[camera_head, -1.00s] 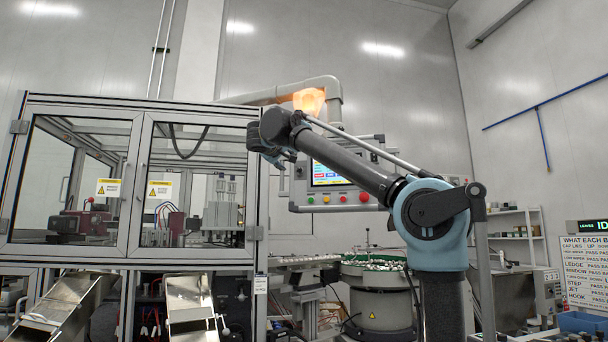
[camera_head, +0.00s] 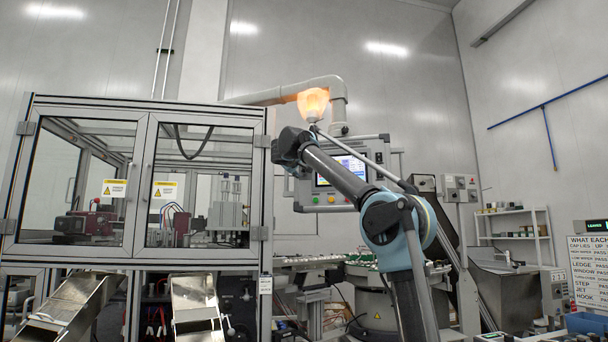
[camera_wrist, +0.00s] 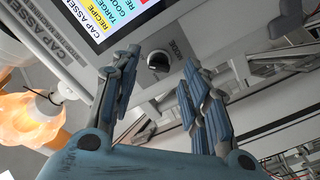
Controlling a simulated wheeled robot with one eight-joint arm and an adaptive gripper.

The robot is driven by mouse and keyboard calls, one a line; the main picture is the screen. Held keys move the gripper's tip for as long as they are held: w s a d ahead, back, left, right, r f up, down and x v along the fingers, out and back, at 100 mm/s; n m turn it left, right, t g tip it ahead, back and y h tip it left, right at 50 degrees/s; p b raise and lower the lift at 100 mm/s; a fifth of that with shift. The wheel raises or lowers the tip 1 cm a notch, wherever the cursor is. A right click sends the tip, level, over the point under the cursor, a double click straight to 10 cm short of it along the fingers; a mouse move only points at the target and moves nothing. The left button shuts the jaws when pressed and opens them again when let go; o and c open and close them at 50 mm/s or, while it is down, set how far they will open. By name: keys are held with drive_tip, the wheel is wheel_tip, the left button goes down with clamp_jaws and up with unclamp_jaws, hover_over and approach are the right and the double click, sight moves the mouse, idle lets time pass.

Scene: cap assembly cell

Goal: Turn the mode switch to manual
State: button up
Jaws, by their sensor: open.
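My gripper (camera_wrist: 158,75) is open and empty, with one blue-grey finger to each side of the knob in the picture. I cannot tell how far the fingertips are from the panel. In the head view my gripper (camera_head: 288,166) is at the left edge of the control panel (camera_head: 342,198). The knob is not visible there, and its setting is too small to read.
The panel's lit screen (camera_wrist: 106,16) is beside the knob. A glowing orange lamp (camera_head: 313,103) stands above the panel near my wrist. The glazed machine enclosure (camera_head: 138,180) is close on the left. A bowl feeder (camera_head: 375,300) stands below.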

drive_tip(key=shift+w+d, duration=0.2)
drive_tip(key=shift+w, duration=0.8)
clamp_jaws()
drive_tip(key=shift+d, duration=0.1)
drive_tip(key=shift+n, duration=0.3)
drive_tip(key=n, duration=0.3)
drive_tip(key=shift+n, duration=0.3)
drive_tip(key=n, duration=0.4)
drive_tip(key=shift+n, duration=0.3)
drive_tip(key=n, duration=0.9)
